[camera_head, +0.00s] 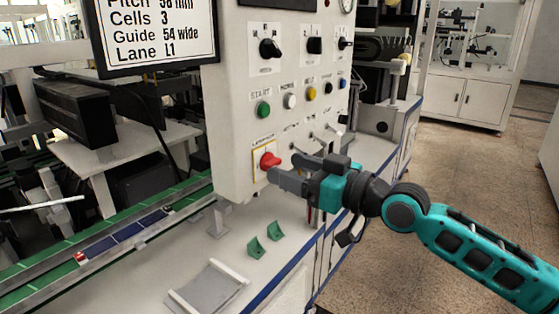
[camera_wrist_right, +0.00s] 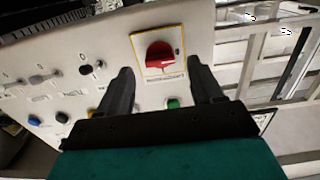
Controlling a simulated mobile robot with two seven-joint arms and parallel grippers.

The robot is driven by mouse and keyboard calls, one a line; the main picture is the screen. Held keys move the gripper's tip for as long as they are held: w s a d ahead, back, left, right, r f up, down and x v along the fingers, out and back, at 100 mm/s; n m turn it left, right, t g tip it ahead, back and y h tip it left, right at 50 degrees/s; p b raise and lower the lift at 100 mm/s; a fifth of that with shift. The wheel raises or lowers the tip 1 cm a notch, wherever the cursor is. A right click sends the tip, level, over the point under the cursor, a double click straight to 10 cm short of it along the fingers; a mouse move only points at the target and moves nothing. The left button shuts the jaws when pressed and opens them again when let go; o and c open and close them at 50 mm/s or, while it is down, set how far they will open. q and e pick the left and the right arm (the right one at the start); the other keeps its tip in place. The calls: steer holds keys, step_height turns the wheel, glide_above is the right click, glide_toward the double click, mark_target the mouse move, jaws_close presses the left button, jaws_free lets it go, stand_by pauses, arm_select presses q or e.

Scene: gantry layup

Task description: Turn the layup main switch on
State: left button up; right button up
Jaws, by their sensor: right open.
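The layup main switch is a red rotary knob (camera_head: 269,160) on a yellow-bordered plate at the lower left of the white control panel (camera_head: 233,100). My right gripper (camera_head: 277,172) is open, its fingers pointing at the panel just right of and below the knob. In the right wrist view the red knob (camera_wrist_right: 160,56) lies ahead, between the lines of the two open fingers (camera_wrist_right: 162,82). Nothing is between the fingertips, and I cannot tell whether either touches the panel. The plate's small lettering is too blurred to read. My left gripper is not in view.
A green button (camera_head: 263,109), a white button (camera_head: 290,101) and a yellow button (camera_head: 311,94) sit above the switch, with black selector knobs (camera_head: 270,48) higher up. Small toggles are right of it. Green brackets (camera_head: 256,247) and a grey plate (camera_head: 207,287) lie on the bench below.

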mark_target(276, 165)
steer(key=shift+x, duration=1.65)
steer(key=shift+c, duration=0.5)
steer(key=c, duration=1)
steer(key=shift+o, duration=0.2)
